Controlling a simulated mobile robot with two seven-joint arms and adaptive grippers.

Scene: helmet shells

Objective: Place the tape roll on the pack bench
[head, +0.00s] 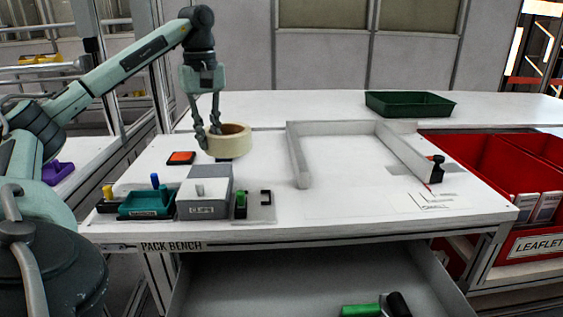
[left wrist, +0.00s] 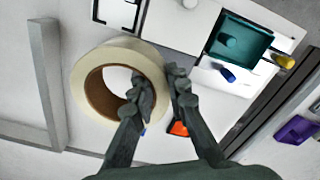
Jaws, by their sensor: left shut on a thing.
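The tape roll (head: 232,142) is cream with a brown core and shows large in the left wrist view (left wrist: 88,73). My left gripper (head: 213,138) points down over the pack bench (head: 250,178) and is shut on the roll's wall. In the left wrist view, one finger of the gripper (left wrist: 160,88) reaches into the hole and the other lies outside the ring. The roll lies flat-side down over the rear left of the bench top; I cannot tell whether it touches the surface. My right gripper is not in view.
An orange-topped block (head: 181,158) lies left of the roll. A teal tray (head: 146,204) and grey box (head: 204,194) stand at the front left. A white frame (head: 299,160) rises to the right. Red bins (head: 480,165) stand beyond. The bench's front middle is clear.

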